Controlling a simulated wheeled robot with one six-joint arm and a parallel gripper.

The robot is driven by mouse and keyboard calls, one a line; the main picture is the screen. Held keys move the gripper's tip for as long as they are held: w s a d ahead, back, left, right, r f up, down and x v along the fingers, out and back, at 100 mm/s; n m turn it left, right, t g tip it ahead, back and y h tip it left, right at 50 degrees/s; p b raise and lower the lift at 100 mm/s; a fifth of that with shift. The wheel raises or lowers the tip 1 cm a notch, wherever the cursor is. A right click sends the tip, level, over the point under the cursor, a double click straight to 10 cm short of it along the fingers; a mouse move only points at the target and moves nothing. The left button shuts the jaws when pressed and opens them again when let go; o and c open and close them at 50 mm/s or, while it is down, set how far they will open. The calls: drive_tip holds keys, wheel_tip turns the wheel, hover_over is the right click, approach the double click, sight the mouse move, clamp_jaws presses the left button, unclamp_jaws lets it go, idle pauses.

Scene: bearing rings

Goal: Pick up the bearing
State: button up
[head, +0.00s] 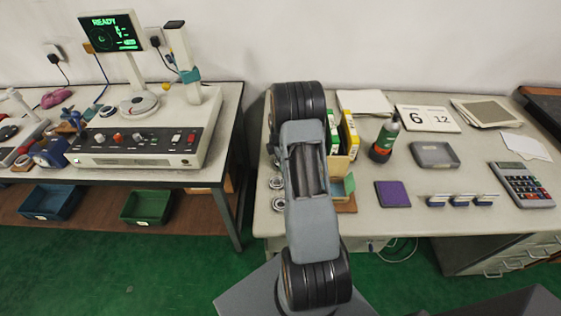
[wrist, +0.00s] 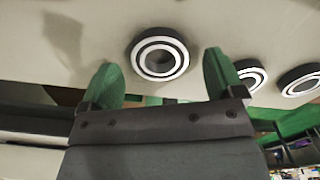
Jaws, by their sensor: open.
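In the wrist view a bearing (wrist: 160,57), a dark ring with bright metal circles, lies on the table top ahead of my gripper. My gripper (wrist: 162,82) is open, with its two green-lined fingers apart and nothing held. The bearing appears just beyond the fingertips, roughly between them. A second bearing (wrist: 249,77) is partly hidden behind the right finger, and a third bearing (wrist: 299,80) sits farther right. In the head view bearings (head: 278,203) show at the left edge of the right-hand table, beside my arm. My arm hides my gripper there.
The right-hand table (head: 410,215) also holds a box with yellow and green packets (head: 348,135), a bottle (head: 385,141), a grey tray (head: 434,154), a purple pad (head: 392,194) and a calculator (head: 521,185). A measuring machine (head: 140,148) stands on the left table, across a gap.

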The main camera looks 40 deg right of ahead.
drive_tip(key=shift+f, duration=0.45)
drive_tip(key=shift+c, duration=0.4)
drive_tip(key=c, duration=1)
drive_tip(key=shift+r, duration=0.1)
